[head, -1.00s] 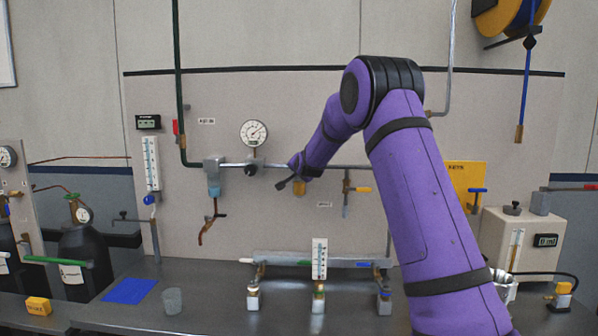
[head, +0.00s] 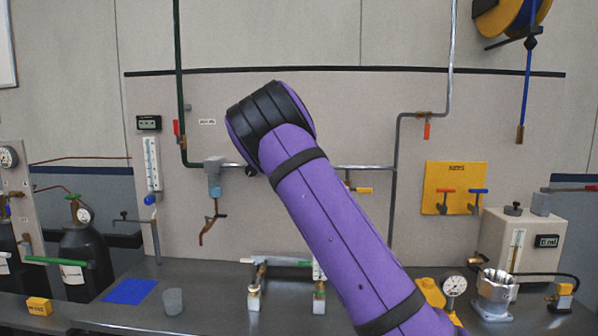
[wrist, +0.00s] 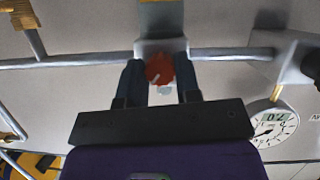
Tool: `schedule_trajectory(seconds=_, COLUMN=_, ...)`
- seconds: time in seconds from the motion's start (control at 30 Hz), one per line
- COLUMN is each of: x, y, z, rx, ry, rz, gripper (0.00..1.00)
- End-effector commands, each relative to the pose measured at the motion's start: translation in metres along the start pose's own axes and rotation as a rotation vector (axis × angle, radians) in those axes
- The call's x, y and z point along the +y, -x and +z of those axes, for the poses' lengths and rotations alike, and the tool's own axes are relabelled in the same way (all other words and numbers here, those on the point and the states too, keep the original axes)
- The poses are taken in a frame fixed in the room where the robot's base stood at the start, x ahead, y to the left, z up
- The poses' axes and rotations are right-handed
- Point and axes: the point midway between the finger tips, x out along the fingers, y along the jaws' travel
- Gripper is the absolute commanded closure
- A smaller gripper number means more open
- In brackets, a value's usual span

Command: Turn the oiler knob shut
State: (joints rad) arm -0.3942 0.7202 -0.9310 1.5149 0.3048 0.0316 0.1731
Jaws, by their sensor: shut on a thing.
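The oiler knob (wrist: 159,69) is a small round red-orange knob with a pale mark on its face, seen in the wrist view. The exact contact at the fingertips is hard to make out. In the head view my arm hides the gripper, the knob and the oiler.
A dial gauge (wrist: 273,127) stands close to the gripper at right in the wrist view. The grey pipe (head: 365,167) runs along the panel. A filter with a blue bowl (head: 214,180) hangs to the left. A yellow plate with levers (head: 455,185) is at right.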

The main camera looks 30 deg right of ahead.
Motion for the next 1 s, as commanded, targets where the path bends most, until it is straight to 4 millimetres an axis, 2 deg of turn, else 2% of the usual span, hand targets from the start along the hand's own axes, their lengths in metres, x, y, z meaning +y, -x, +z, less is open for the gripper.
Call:
schedule_trajectory(seconds=0.5, x=-0.0027, y=-0.0008, z=0.0019, rx=-0.001, ry=0.428, rz=0.177, gripper=0.93)
schedule_trajectory(seconds=1.0, x=-0.0018, y=-0.0013, z=0.0028, rx=-0.004, ry=0.621, rz=0.258, gripper=0.93)
